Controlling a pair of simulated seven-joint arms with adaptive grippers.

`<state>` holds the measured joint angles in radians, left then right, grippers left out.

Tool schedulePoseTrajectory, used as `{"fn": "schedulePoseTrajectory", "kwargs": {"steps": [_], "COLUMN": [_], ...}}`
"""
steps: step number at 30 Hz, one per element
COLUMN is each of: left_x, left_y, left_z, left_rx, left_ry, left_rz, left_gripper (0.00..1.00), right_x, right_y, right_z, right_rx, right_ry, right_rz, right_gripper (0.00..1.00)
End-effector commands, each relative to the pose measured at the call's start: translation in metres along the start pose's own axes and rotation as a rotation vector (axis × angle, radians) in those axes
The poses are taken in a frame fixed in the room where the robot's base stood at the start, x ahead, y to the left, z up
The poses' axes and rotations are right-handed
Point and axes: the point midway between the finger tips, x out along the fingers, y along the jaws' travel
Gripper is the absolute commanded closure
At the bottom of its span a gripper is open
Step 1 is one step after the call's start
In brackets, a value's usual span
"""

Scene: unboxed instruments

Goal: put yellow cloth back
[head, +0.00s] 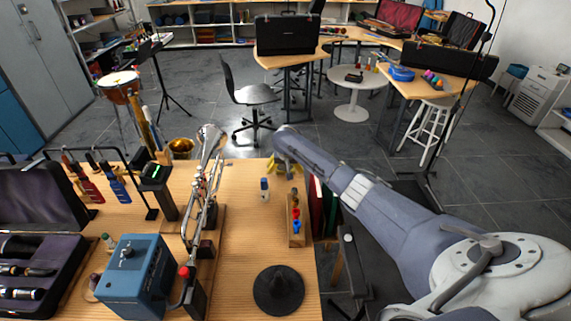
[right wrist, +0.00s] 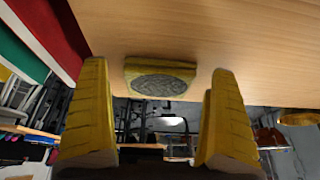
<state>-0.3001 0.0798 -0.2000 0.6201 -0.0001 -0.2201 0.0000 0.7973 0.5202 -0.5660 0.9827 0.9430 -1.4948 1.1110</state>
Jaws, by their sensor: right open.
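In the right wrist view a small yellow cloth (right wrist: 160,65) with a grey oval patch lies at the table's edge. It sits between the fingertips of my right gripper (right wrist: 158,70), with gaps on both sides. My right gripper is open and empty, its two yellow fingers apart. In the head view the right gripper (head: 288,172) is at the far edge of the wooden table, pointing down. The cloth cannot be made out there, behind the gripper. My left gripper is in neither view.
A small white bottle with a blue cap (head: 264,189) stands left of the gripper. A wooden block with coloured pegs (head: 296,235) is nearer. Red and green folders (head: 325,208) stand at the right.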

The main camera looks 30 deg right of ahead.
Motion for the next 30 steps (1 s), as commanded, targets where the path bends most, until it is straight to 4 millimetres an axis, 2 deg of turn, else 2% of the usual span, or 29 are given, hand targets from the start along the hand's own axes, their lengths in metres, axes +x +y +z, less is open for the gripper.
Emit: {"fn": "schedulePoseTrajectory", "kwargs": {"steps": [5, 15, 21, 30], "left_x": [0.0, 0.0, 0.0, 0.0], "left_y": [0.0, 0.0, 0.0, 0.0], "left_z": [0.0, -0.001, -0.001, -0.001], "left_rx": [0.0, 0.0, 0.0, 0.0], "left_ry": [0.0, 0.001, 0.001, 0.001], "left_rz": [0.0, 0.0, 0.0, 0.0], "left_gripper": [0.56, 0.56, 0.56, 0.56], "right_x": [-0.018, -0.073, -0.099, -0.116], "right_y": [0.0, 0.0, 0.0, 0.0], "right_z": [0.0, 0.0, 0.0, 0.0], "right_rx": [-0.001, -0.002, -0.002, 0.0], "right_ry": [0.001, 0.002, 0.001, 0.0], "right_rz": [-0.002, -0.002, -0.001, 0.001], "right_gripper": [0.05, 0.05, 0.05, 0.05]}}
